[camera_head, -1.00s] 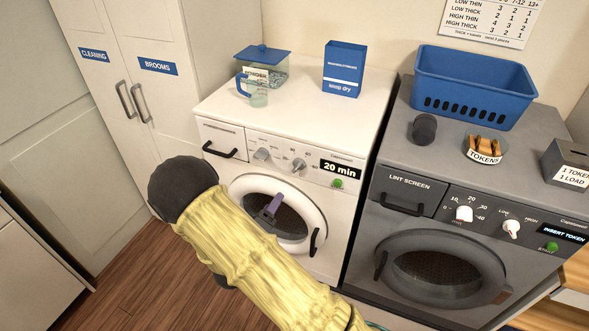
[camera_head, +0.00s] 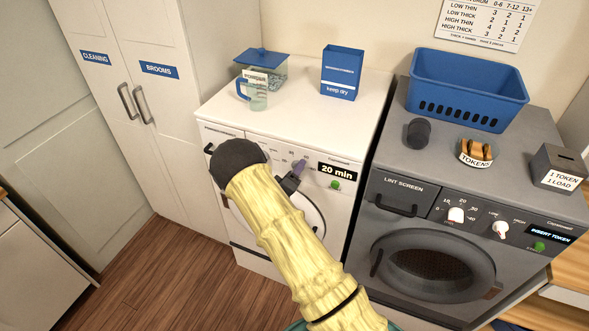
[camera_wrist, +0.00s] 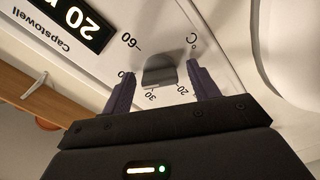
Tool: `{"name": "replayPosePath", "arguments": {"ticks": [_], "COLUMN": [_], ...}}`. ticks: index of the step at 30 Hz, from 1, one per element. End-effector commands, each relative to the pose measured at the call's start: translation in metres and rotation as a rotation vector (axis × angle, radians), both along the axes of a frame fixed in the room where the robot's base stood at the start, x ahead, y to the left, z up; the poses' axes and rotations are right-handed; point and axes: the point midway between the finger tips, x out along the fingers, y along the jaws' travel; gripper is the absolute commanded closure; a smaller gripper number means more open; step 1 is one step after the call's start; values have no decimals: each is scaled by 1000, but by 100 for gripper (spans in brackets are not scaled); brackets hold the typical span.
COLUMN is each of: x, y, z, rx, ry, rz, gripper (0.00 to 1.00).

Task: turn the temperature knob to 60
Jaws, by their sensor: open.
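The temperature knob (camera_wrist: 160,71) is a grey knob on the white washer's panel. In the wrist view it lies between the two purple fingers of my gripper (camera_wrist: 161,72), with a visible gap on each side. Around it are °C and several numbers, including 60, 20 and 30, seen upside down. Which mark the knob points at I cannot tell. In the head view my gripper (camera_head: 297,168) is at the front panel of the white washer (camera_head: 290,113), and my arm hides much of that panel. My gripper is open.
The washer's display (camera_head: 337,171) reads 20 min, with a green button (camera_head: 335,185) below it. A measuring cup (camera_head: 254,96), a lidded container (camera_head: 268,66) and a blue box (camera_head: 341,74) stand on top. A grey dryer (camera_head: 450,190) stands at the right.

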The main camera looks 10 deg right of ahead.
Motion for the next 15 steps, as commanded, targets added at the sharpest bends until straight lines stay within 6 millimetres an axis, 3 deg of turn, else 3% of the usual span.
{"name": "replayPosePath", "arguments": {"ticks": [9,15], "x": [3,3], "y": [-3,-3], "z": [0,0], "rx": [-1,-1], "ry": [1,1], "rz": [-1,-1], "gripper": [40,77]}}
